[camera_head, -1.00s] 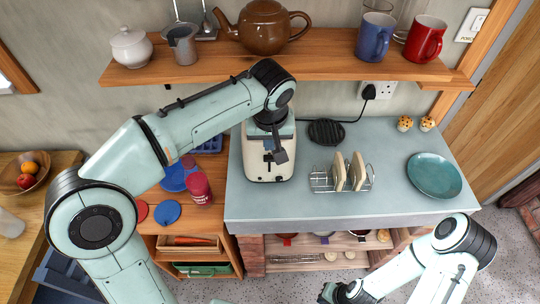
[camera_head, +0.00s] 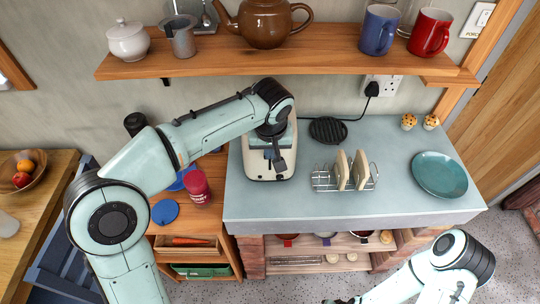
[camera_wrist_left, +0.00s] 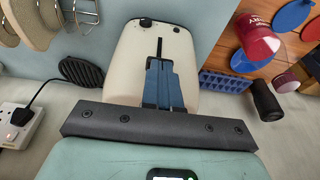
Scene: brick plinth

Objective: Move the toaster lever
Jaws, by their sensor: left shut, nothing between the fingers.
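The cream toaster (camera_head: 257,171) stands at the left end of the grey-blue counter, partly covered by my left arm. In the left wrist view the toaster (camera_wrist_left: 128,52) shows a dark vertical slot (camera_wrist_left: 159,47) and a small dark knob (camera_wrist_left: 146,22) near one edge. My left gripper (camera_head: 278,167) points down at the toaster's front. Its blue fingers (camera_wrist_left: 163,63) are together and empty, over the line of the slot. I cannot make out the lever clearly or tell whether the fingers touch it. My right gripper (camera_head: 340,301) is at the bottom edge, mostly cut off.
A toast rack (camera_head: 326,181) with bread, a black round trivet (camera_head: 328,130) and a teal plate (camera_head: 440,175) are on the counter. A wooden shelf (camera_head: 330,64) with mugs and a teapot hangs above. A red jar (camera_head: 197,187) is to the left. Counter front is clear.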

